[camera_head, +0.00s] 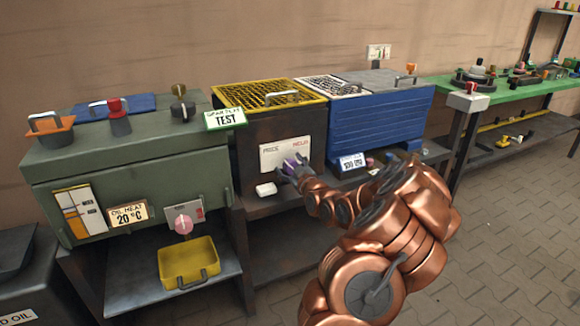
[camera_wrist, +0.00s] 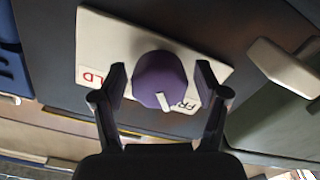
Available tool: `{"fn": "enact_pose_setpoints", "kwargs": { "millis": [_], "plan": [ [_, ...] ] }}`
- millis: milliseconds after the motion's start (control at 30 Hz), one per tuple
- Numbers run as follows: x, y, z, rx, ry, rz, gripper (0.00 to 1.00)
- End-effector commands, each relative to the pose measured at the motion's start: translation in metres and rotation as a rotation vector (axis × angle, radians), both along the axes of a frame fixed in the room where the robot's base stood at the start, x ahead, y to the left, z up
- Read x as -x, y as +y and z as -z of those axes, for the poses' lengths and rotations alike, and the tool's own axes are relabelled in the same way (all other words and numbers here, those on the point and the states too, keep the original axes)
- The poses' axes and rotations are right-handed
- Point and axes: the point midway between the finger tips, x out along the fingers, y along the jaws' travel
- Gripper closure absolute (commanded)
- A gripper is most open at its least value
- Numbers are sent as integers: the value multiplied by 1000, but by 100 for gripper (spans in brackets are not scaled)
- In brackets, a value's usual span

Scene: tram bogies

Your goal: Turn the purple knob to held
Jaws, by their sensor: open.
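The purple knob (camera_wrist: 160,78) sits on a white plate (camera_wrist: 105,35) on a dark cabinet front. In the wrist view, red letters ending in LD show at the plate's left and dark letters FR at its lower right, partly hidden. The knob's white pointer mark faces down, slightly toward the FR side. My gripper (camera_wrist: 161,84) is open, with one finger on each side of the knob and a small gap visible at each. In the head view the knob (camera_head: 289,166) is partly hidden by my gripper (camera_head: 292,171), at the lower edge of the plate (camera_head: 284,153).
A pale handle-like block (camera_head: 266,189) projects left of the knob. A blue cabinet (camera_head: 382,122) stands to the right, with a white label (camera_head: 352,162) low on its front. A green machine (camera_head: 130,150) stands to the left, above a yellow tray (camera_head: 188,264).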

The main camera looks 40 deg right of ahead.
Motion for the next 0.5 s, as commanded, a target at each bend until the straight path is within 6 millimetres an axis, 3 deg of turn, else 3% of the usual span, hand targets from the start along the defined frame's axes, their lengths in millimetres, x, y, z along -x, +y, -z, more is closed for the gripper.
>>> {"fn": "enact_pose_setpoints", "kwargs": {
  "millis": [167,500],
  "plan": [
    [0,0,0,0,0,0,27],
    [0,0,0,0,0,1,61]
  ]
}}
